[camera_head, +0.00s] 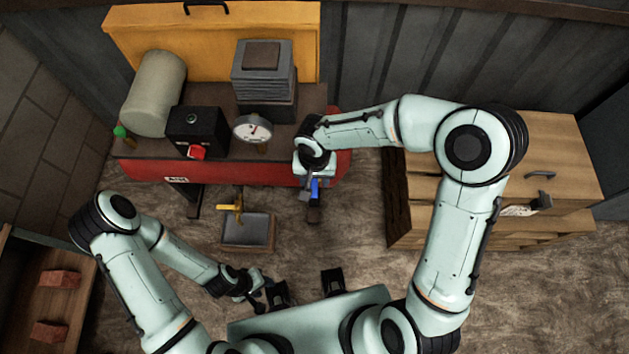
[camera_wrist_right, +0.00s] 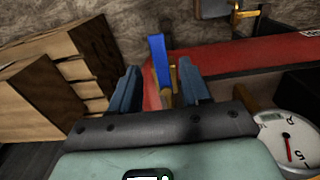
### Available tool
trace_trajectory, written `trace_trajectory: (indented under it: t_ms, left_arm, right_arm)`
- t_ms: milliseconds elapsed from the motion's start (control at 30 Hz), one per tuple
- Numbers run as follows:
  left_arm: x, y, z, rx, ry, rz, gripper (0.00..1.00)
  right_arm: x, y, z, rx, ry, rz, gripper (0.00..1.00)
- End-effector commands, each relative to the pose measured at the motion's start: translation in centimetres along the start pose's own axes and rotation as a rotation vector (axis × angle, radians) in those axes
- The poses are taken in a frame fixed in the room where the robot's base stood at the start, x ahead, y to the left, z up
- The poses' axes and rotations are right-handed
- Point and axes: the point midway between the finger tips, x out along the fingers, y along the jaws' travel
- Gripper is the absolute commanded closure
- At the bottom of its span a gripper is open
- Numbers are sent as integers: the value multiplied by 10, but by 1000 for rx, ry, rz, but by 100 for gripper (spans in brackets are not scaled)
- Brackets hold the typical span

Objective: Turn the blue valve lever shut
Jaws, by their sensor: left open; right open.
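The blue valve lever (camera_head: 315,188) is at the front right of the red machine bench, partly hidden by my right gripper (camera_head: 312,190) in the head view. In the right wrist view the blue lever (camera_wrist_right: 158,58) stands up between the two open fingers of my right gripper (camera_wrist_right: 158,88), with a brass-coloured valve part (camera_wrist_right: 172,88) beside its lower end. I cannot tell whether a finger touches the lever. My left gripper (camera_head: 256,302) is low near my base, away from the lever; its fingers are small and dark in the head view.
The red bench (camera_head: 150,170) carries a black box with a red knob (camera_head: 197,152), a dial gauge (camera_head: 252,129) and a grey tank (camera_head: 157,92). A yellow tap (camera_head: 230,207) is above a floor tray (camera_head: 262,250). A wooden drawer cabinet (camera_head: 560,150) stands right.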

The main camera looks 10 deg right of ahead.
Motion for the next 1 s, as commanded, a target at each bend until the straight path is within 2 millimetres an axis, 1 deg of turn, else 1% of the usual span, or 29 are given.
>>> trace_trajectory:
  t_ms: [33, 200, 533, 567, 600, 700, 1000]
  left_arm:
    - [1, 0, 0, 0, -1, 0, 57]
    - [2, -1, 1, 0, -1, 0, 57]
    - [2, -1, 1, 0, -1, 0, 57]
    - [2, -1, 1, 0, -1, 0, 57]
    - [2, -1, 1, 0, -1, 0, 57]
    - [2, -1, 1, 0, -1, 0, 57]
    - [6, -2, 1, -1, -3, -1, 57]
  right_arm:
    - [9, 0, 1, 0, -4, 0, 53]
    - [24, 0, 0, 0, 0, -1, 53]
    - [27, 0, 0, 0, 1, -1, 53]
    - [27, 0, 0, 0, 1, -1, 56]
    - [27, 0, 0, 0, 1, -1, 69]
    - [27, 0, 0, 0, 1, -1, 100]
    - [27, -1, 0, 13, 2, -2, 100]
